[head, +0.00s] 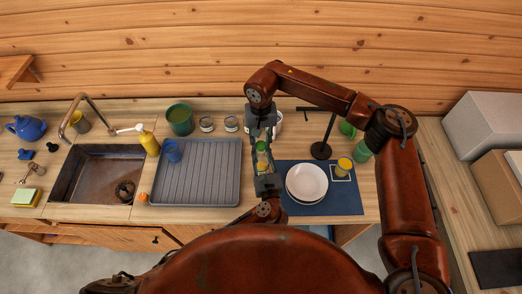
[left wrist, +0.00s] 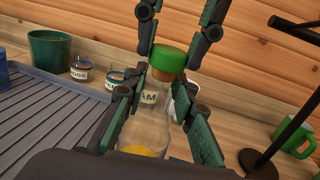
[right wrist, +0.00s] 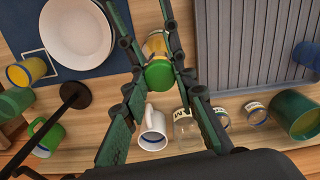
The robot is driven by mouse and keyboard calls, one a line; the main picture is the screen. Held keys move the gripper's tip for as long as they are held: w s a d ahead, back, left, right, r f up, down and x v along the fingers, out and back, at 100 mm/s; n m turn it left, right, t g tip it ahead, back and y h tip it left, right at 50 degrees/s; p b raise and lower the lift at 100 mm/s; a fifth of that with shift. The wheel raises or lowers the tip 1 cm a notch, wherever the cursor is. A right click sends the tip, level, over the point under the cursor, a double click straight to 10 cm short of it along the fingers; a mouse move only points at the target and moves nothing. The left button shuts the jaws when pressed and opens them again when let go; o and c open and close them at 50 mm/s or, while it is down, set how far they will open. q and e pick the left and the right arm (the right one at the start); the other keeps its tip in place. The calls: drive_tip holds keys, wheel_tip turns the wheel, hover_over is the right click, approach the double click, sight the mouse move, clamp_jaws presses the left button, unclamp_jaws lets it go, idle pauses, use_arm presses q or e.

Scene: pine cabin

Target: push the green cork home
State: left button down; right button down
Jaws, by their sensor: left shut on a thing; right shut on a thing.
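A clear glass bottle (head: 262,163) with yellow contents stands upright at the middle of the counter; it also shows in the left wrist view (left wrist: 146,128). The green cork (left wrist: 170,59) is at its top, with a tan lower part showing under the green cap. How deep the tan part sits in the mouth is hard to tell. My left gripper (left wrist: 155,115) is shut on the bottle, low on its sides. My right gripper (right wrist: 159,78) comes from above and is shut on the green cork, one finger on each side.
A blue mat (head: 348,206) with white plates (head: 306,181) and a yellow cup (head: 344,167) lies right of the bottle. A grey drying rack (head: 205,172) is left. A white mug (right wrist: 153,130), a labelled jar (right wrist: 186,130) and a black stand (head: 321,150) are close behind.

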drive_tip(key=shift+f, duration=0.35)
drive_tip(key=shift+f, duration=0.35)
drive_tip(key=shift+r, duration=0.1)
drive_tip(key=shift+r, duration=0.6)
drive_tip(key=shift+f, duration=0.35)
idle(0.9)
drive_tip(key=shift+f, duration=0.3)
drive_tip(key=shift+r, duration=0.1)
drive_tip(key=shift+r, duration=0.55)
